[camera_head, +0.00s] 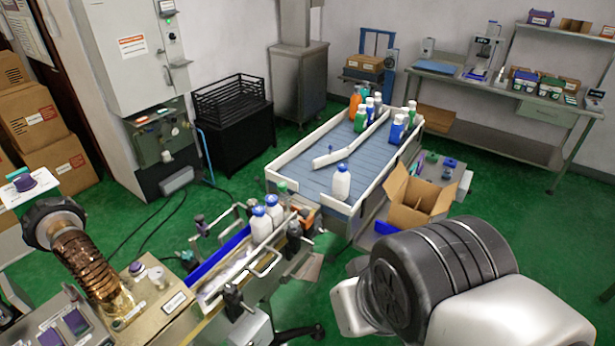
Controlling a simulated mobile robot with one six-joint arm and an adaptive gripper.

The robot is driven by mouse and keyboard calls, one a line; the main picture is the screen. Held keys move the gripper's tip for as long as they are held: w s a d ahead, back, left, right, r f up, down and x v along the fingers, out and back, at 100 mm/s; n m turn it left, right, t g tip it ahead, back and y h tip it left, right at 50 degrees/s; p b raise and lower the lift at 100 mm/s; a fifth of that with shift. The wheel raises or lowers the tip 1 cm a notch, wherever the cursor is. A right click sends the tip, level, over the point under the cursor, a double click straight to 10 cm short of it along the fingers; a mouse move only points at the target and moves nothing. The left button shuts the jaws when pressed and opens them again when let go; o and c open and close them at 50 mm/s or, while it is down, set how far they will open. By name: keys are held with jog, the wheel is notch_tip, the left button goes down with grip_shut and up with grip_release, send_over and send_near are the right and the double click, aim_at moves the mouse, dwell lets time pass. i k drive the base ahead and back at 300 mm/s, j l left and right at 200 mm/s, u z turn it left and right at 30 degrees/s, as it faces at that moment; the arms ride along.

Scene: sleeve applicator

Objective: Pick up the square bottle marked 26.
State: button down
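No marking 26 can be read on any bottle, so I cannot tell which one is the square bottle. A white bottle (341,184) stands upright alone at the near end of the blue conveyor table. At the far end stand an orange bottle (355,100), a green bottle (360,119), a blue bottle (396,130) and several others. Two white bottles with blue caps (261,226) (274,209) stand in the narrow rail of the machine in front. My gripper is out of view. Only part of my arm shows at the lower right.
The conveyor table (300,180) has white side rails and a slanted white guide (350,145). An open cardboard box (415,197) stands right of it. The machine's copper-coloured coil (90,265) rises at the left. A workbench (480,85) runs along the back right. Green floor lies open at right.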

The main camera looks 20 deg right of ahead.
aim_at(341, 179)
jog(key=i+l+u, duration=0.55)
jog(key=l, duration=0.3)
jog(key=i+l+u, duration=0.4)
jog(key=l, duration=0.35)
jog(key=i+l+u, duration=0.2)
jog(key=l, duration=0.2)
